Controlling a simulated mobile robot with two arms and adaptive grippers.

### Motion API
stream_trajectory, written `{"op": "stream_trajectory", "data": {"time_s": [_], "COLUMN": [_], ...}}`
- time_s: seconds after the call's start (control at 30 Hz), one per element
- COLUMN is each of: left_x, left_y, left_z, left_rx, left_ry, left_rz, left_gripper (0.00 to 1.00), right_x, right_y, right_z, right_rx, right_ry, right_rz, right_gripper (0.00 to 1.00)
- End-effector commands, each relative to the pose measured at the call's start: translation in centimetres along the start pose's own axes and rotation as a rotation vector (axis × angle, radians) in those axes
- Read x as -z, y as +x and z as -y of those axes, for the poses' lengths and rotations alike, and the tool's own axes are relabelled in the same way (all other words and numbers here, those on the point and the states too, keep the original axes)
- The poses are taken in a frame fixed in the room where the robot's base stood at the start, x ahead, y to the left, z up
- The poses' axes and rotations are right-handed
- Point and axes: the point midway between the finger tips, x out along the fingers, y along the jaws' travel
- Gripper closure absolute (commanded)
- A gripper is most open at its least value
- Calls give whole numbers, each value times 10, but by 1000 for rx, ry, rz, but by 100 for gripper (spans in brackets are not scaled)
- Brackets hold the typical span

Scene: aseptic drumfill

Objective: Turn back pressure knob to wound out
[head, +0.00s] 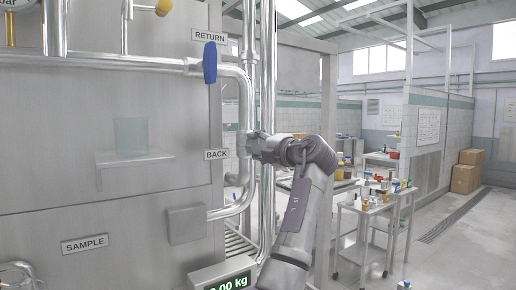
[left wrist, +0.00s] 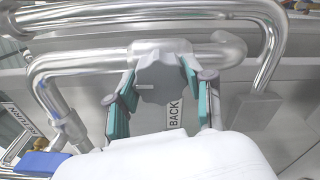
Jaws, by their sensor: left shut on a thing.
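The back pressure knob (left wrist: 163,82) is a grey, lobed knob on the pipework, with a short pale mark on its face. It is in the upper middle of the left wrist view, beside the BACK label (left wrist: 176,113). In the head view the BACK label (head: 217,155) is on the steel panel, and the knob is mostly hidden by my gripper. My left gripper (head: 252,145) is at the pipe just right of that label. In the left wrist view its teal-padded fingers are on either side of the knob, shut on it. My right gripper is not in view.
A blue valve handle (head: 210,62) is on the pipe above, by the RETURN label (head: 209,36). A grey box (head: 187,224) and a weight display (head: 228,284) are below. Trolleys with small items (head: 370,206) stand to the right, with open floor beyond.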

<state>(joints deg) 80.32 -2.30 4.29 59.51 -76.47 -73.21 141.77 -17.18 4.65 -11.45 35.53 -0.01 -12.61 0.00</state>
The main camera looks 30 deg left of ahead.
Motion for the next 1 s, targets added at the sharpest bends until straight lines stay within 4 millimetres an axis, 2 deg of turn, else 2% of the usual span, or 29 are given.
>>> {"op": "stream_trajectory", "data": {"time_s": [0.53,0.57,0.7,1.0], "left_x": [0,0,0,0], "left_y": [0,0,0,-1], "left_z": [2,2,2,1], "left_rx": [4,4,4,2], "left_ry": [-28,-28,-26,-25], "left_rz": [-1,-1,-1,0], "left_gripper": [82,46,23,23], "right_x": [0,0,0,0], "right_y": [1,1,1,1], "right_z": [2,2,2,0], "right_rx": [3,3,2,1], "right_ry": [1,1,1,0], "right_rz": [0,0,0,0], "right_gripper": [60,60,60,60]}}
